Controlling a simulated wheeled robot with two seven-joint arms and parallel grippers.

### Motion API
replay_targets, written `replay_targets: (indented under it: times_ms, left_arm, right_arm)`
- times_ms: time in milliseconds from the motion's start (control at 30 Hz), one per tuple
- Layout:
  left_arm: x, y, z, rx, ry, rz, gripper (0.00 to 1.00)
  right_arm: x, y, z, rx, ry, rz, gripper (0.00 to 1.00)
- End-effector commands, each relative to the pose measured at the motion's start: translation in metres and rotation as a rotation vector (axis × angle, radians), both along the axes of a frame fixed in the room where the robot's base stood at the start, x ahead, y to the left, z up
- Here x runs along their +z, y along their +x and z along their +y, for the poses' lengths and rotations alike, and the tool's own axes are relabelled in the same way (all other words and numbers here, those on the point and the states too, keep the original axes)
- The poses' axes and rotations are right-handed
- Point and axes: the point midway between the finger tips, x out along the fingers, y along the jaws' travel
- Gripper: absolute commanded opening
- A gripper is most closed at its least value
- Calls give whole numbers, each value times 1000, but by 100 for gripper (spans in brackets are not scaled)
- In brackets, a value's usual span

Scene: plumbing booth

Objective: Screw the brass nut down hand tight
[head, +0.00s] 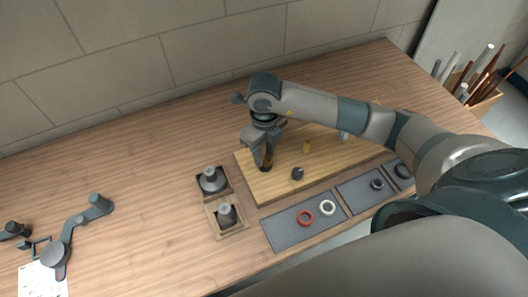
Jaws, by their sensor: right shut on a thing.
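My right gripper (265,163) points down over the left part of a wooden board (262,190). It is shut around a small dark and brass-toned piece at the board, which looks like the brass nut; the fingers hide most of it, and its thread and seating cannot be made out. A small brass-coloured fitting (307,147) stands apart on the board to the right. A dark round fitting (297,173) sits near the board's front edge. My left gripper is not in view.
Wooden holders with grey parts (211,180) (227,215) stand left of the board. A grey tray (285,234) in front holds a red ring (305,217) and a white ring (327,207). A jointed grey object (56,253) lies far left. The table between is clear.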

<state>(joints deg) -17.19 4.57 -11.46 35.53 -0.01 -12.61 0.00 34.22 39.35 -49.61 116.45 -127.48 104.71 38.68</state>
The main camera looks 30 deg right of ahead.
Motion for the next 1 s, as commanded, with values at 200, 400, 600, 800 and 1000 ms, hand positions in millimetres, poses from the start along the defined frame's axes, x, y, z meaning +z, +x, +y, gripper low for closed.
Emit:
replay_targets:
  times_ms: [200,400,600,800,1000]
  left_arm:
    - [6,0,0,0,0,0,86]
    - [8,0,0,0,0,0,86]
    - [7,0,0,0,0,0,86]
    - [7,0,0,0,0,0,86]
    - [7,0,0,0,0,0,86]
  right_arm:
    - [0,0,-1,-246,1,2,5]
    - [-1,0,-2,-341,1,0,5]
    - [-1,1,-2,-343,0,0,5]
    - [-1,1,-2,-341,0,0,49]
    - [-1,1,-2,-340,1,0,66]
